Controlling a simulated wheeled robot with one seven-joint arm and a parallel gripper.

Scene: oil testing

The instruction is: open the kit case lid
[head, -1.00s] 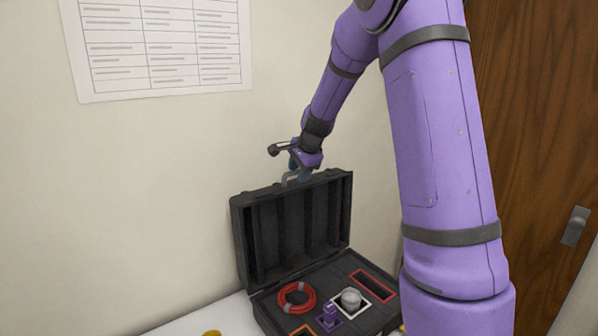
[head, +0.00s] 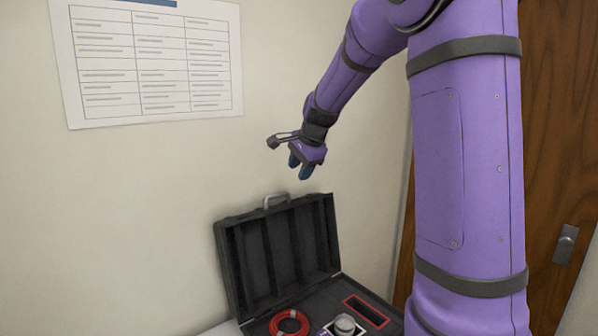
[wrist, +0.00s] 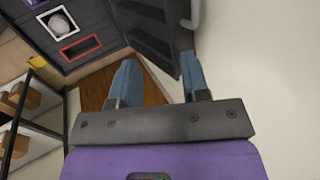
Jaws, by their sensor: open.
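The black kit case stands with its lid (head: 280,248) raised upright near the wall, its ribbed inside showing in the head view. A grey handle (head: 277,200) sits on the lid's top edge. It also shows in the wrist view, where part of the lid (wrist: 150,28) is at the top. My gripper (head: 300,174) is open and empty, above the lid and apart from the handle. Its blue fingers show in the wrist view (wrist: 162,82), spread apart. The lower part of the case is cut off in the head view.
The case base holds a red cable coil (head: 289,322), a white-grey round item (head: 345,324) and a red-framed slot (head: 366,311). A wall chart (head: 150,65) hangs at upper left. A wooden door (head: 562,150) is at right. A shelf with brown boxes (wrist: 22,98) shows in the wrist view.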

